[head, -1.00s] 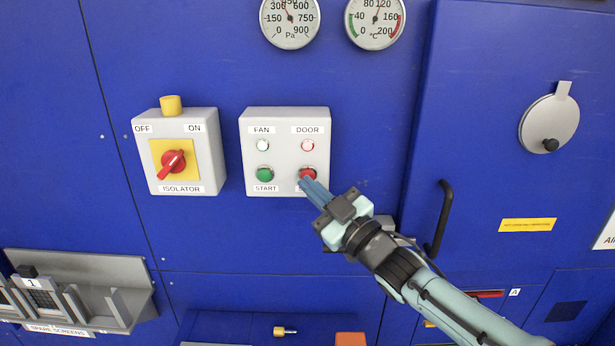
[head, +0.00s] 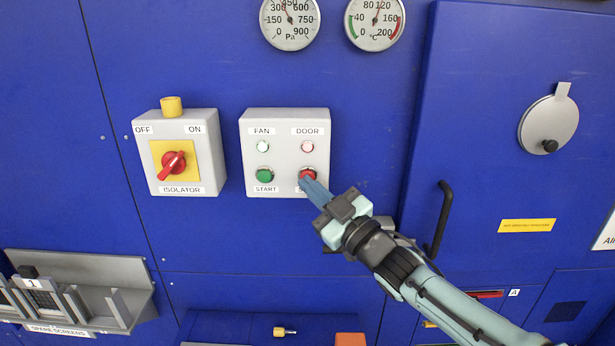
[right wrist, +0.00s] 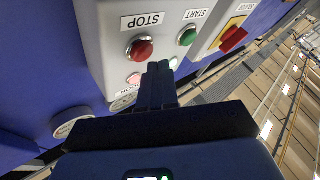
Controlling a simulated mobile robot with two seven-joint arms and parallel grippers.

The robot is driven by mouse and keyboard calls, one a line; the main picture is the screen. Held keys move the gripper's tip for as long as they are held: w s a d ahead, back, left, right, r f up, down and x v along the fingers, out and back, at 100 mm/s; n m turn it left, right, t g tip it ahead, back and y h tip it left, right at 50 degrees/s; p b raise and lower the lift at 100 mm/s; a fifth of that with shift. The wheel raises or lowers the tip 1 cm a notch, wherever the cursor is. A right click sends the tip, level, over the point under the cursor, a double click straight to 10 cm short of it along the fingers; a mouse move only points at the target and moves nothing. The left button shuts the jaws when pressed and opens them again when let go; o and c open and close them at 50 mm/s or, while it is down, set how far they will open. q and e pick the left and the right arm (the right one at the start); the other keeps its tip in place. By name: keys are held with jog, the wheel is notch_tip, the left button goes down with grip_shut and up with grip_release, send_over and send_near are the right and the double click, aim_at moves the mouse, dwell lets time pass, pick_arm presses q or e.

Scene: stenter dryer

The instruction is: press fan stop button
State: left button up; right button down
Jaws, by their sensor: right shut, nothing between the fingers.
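The red stop button (head: 307,174) sits at the lower right of a grey control box (head: 285,122); it also shows in the right wrist view (right wrist: 140,48), under an upside-down STOP label. My right gripper (head: 309,184) is shut and empty. Its fingertips overlap the button's lower edge in the head view and partly cover the label below it. In the right wrist view the closed fingers (right wrist: 157,85) end close to the button; I cannot tell whether they touch it. My left gripper is not in view.
The green START button (head: 264,175) is left of the stop button. Pale FAN (head: 262,146) and pinkish DOOR (head: 307,146) lamps are above. An isolator switch (head: 173,163) stands left. A black door handle (head: 439,220) is right of my gripper.

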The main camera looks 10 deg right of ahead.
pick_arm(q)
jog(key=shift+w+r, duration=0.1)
pick_arm(e)
jog(key=shift+w, duration=0.25)
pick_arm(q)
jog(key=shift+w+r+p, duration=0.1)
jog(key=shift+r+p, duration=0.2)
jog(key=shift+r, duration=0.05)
pick_arm(e)
jog(key=shift+w+d, duration=0.15)
jog(key=shift+w, duration=0.3)
dwell(0.4)
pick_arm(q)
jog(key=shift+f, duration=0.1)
pick_arm(e)
jog(key=shift+s, duration=0.1)
pick_arm(q)
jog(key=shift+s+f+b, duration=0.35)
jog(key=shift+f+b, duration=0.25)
jog(key=shift+b, duration=0.05)
pick_arm(e)
jog(key=shift+s+a, duration=0.2)
jog(key=shift+s, duration=0.65)
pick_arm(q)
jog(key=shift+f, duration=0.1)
